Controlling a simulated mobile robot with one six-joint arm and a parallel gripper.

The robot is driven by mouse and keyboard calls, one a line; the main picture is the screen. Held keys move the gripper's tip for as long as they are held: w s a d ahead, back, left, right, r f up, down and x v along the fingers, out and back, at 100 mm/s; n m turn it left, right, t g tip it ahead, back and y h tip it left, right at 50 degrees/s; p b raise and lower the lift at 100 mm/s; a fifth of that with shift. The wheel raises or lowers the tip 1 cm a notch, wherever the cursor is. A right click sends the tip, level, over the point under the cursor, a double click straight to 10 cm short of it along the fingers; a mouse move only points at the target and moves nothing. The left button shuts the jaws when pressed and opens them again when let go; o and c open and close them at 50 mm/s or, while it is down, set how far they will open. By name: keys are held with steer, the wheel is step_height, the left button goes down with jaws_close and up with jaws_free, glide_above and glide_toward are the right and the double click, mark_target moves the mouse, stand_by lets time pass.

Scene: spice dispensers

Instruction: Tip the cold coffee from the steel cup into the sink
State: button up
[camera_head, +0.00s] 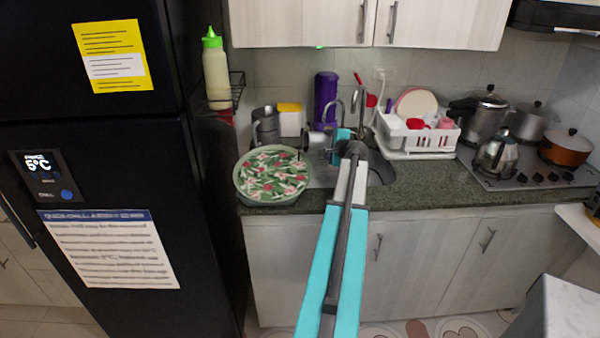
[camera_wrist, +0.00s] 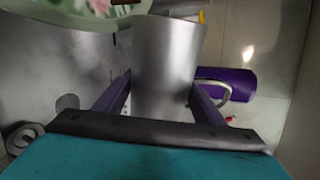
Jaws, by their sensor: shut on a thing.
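My gripper (camera_head: 335,143) is shut on the steel cup (camera_head: 317,141) above the sink (camera_head: 322,175). In the head view the cup lies on its side, its axis near level, with its dark end to the left. In the wrist view the steel cup (camera_wrist: 168,65) sits between the two dark fingers of my gripper (camera_wrist: 160,95). Its inside and any coffee are hidden from both views. My arm covers part of the sink.
A floral round tray (camera_head: 243,187) overlaps the sink's left side. A grey pitcher (camera_head: 265,125), a purple container (camera_head: 325,100) and the faucet (camera_head: 358,105) stand behind. A white dish rack (camera_head: 415,140) is to the right, with a stove (camera_head: 530,165) and pots beyond.

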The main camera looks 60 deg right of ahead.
steer(key=shift+w+a+r+n+g+h, duration=0.2)
steer(key=shift+r+n+g+h, duration=0.1)
steer(key=shift+r+n, duration=0.25)
steer(key=shift+w+a+r+n+g+h, duration=0.2)
steer(key=shift+r+n+g, duration=0.1)
steer(key=shift+r+n, duration=0.2)
stand_by(1.4)
steer(key=shift+s+d+f+m+t+y, duration=0.25)
steer(key=shift+d+f+m+t, duration=0.05)
steer(key=shift+f+m, duration=0.3)
steer(key=shift+s+d+f+m+t+y, duration=0.2)
steer(key=shift+d+f+m+t+y, duration=0.1)
steer(key=shift+f+m, duration=0.25)
steer(key=shift+s+d+f, duration=0.15)
steer(key=shift+f, duration=0.05)
